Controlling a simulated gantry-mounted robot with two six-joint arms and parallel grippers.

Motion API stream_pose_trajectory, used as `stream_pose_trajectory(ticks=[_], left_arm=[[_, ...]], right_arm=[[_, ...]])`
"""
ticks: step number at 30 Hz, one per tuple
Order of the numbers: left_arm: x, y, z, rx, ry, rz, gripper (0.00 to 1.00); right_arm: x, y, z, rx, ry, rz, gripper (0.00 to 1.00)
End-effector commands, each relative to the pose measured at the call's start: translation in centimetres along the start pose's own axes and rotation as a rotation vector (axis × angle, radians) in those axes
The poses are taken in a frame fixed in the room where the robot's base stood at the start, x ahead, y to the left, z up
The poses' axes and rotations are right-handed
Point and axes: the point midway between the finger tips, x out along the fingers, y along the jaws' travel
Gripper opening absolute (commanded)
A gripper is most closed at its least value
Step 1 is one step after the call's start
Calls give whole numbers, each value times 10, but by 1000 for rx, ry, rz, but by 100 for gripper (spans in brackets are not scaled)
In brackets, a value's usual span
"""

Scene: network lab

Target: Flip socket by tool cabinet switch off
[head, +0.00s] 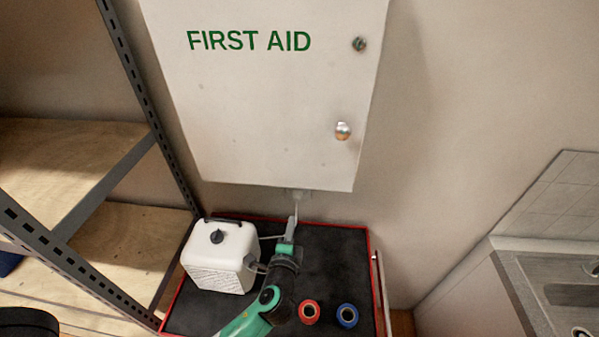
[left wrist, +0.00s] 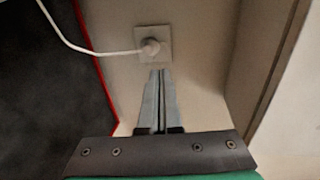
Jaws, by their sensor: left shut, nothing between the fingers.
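In the head view the socket (head: 303,196) is just under the first aid cabinet, partly hidden. Its switch is too small and blurred to make out. My left gripper (head: 292,220) reaches over the tool cabinet (head: 340,245) towards the wall. In the left wrist view its fingers (left wrist: 161,72) are shut and empty, their tips close below the plug; I cannot tell whether they touch the socket. My right gripper is not in view.
The first aid cabinet (head: 270,100) hangs directly above. A white canister (head: 220,262) stands left of my arm. A red tape roll (head: 309,312) and a blue one (head: 347,315) lie to its right. Shelving (head: 110,245) is at left, a sink counter (head: 560,305) at right.

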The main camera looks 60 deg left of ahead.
Motion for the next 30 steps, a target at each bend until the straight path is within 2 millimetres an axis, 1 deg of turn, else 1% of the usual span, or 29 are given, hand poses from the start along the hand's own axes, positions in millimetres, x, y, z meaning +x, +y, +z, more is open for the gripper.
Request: stream_pose_trajectory(ticks=[10,14,17,19,20,21,28,30], left_arm=[[0,0,0,-2,0,1,0],[5,2,0,-5,-1,0,0],[17,5,0,-7,-3,0,0],[30,6,1,-8,-3,-2,0],[35,1,0,-5,-3,-1,0],[43,0,1,-4,-4,1,0],[94,1,0,-4,-3,1,0],[108,-2,1,-5,-3,0,0]], right_arm=[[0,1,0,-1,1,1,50],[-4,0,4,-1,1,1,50],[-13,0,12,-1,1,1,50],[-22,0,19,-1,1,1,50],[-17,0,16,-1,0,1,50],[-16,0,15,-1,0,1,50],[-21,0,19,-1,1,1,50],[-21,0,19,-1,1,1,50]])
